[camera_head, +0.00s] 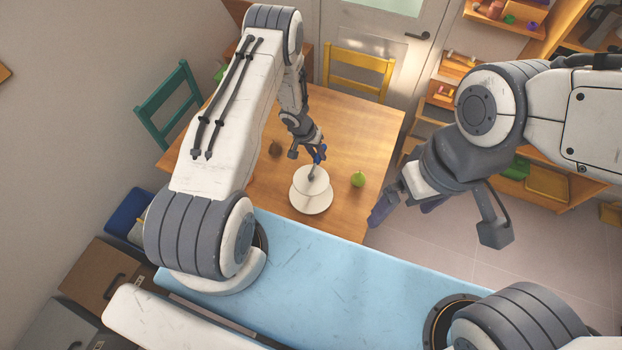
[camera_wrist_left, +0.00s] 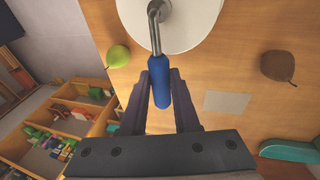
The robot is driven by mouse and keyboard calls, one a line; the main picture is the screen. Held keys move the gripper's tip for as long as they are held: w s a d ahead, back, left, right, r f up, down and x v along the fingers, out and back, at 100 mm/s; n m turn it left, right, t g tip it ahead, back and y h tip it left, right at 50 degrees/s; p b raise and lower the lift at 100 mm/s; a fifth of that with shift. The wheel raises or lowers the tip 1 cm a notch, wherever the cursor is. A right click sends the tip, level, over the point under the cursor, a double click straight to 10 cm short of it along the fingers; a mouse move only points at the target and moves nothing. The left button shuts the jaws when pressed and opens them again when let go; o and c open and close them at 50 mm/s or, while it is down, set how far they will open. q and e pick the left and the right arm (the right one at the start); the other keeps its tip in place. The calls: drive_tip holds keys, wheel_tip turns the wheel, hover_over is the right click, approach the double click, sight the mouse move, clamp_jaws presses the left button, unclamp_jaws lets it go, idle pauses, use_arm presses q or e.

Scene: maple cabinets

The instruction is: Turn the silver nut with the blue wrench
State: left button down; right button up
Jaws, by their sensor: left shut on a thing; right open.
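The blue wrench (camera_wrist_left: 160,82) has a blue handle and a bent silver shaft. My left gripper (camera_head: 319,157) is shut on the blue handle, which sits between both fingers in the left wrist view (camera_wrist_left: 160,98). The wrench's shaft reaches over the round white stand (camera_head: 311,205) on the table; it also shows in the left wrist view (camera_wrist_left: 190,35). My right gripper (camera_head: 409,205) is open and empty, right of the table.
A green pear (camera_head: 358,179) lies right of the stand on the wooden table (camera_head: 365,135). A brown fruit (camera_head: 275,148) lies to its left. A yellow chair (camera_head: 358,72) and a teal chair (camera_head: 168,103) stand at the table. Shelves (camera_head: 545,183) stand at the right.

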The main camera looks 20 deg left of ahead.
use_arm(q)
drive_tip(key=shift+a+n+b, duration=0.3)
drive_tip(key=shift+a+n, duration=0.3)
drive_tip(key=shift+n, duration=0.4)
drive_tip(key=n+b, duration=0.1)
drive_tip(key=a+n+t+y+b, duration=0.1)
drive_tip(key=b, duration=0.1)
drive_tip(key=shift+s+a+n, duration=0.3)
drive_tip(key=shift+s+n, duration=0.05)
drive_tip(key=shift+n, duration=0.05)
drive_tip(key=shift+s+a+n+y+b, duration=0.25)
drive_tip(key=shift+a+n+b, duration=0.1)
drive_tip(key=shift+n+b, duration=0.55)
drive_tip(key=shift+s+a+n+y+b, duration=0.2)
drive_tip(key=shift+a+n+b, duration=0.3)
drive_tip(key=shift+b, duration=0.6)
drive_tip(key=shift+d, duration=0.15)
